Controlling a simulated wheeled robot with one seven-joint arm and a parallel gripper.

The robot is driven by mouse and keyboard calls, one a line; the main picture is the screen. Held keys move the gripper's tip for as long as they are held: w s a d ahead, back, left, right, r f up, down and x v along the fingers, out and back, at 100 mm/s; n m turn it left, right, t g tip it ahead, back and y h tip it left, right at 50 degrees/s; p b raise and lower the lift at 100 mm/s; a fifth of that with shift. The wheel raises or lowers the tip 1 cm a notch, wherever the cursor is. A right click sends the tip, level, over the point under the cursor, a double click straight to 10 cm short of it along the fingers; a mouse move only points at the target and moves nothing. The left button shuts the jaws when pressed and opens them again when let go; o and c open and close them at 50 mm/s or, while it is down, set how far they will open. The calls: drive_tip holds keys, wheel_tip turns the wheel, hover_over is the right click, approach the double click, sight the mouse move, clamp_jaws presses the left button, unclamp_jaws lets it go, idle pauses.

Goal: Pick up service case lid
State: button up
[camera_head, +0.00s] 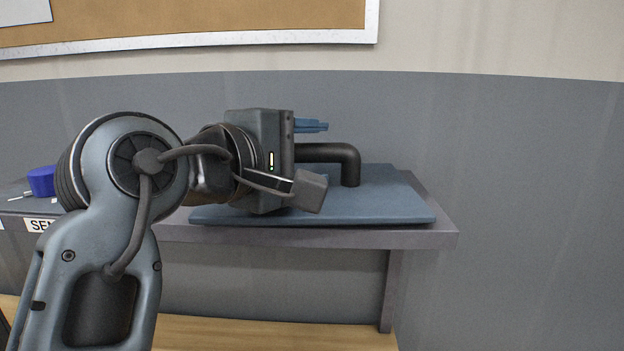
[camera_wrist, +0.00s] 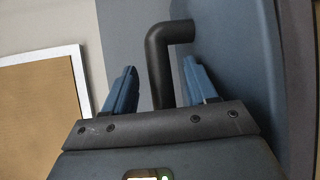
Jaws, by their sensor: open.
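The service case lid (camera_head: 395,205) is a flat blue-grey panel lying on a grey shelf, with a black bent bar handle (camera_head: 350,165) standing up from it. In the wrist view, the lid (camera_wrist: 235,60) is a blue surface on the right, and the handle (camera_wrist: 158,65) runs up, then bends right into it. My gripper (camera_head: 312,125) is above the lid beside the handle, its fingers pointing right. In the wrist view my gripper (camera_wrist: 160,85) is open. The handle appears between its two blue fingers, with gaps either side. My wrist hides the handle's left end.
The grey shelf (camera_head: 445,238) carries the lid against a grey wall. A blue object (camera_head: 41,181) lies at the far left, near a partly hidden label (camera_head: 39,225). A cork board (camera_head: 200,20) hangs above. The space right of the shelf is clear.

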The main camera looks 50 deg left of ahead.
drive_tip(key=shift+c, duration=0.5)
clamp_jaws()
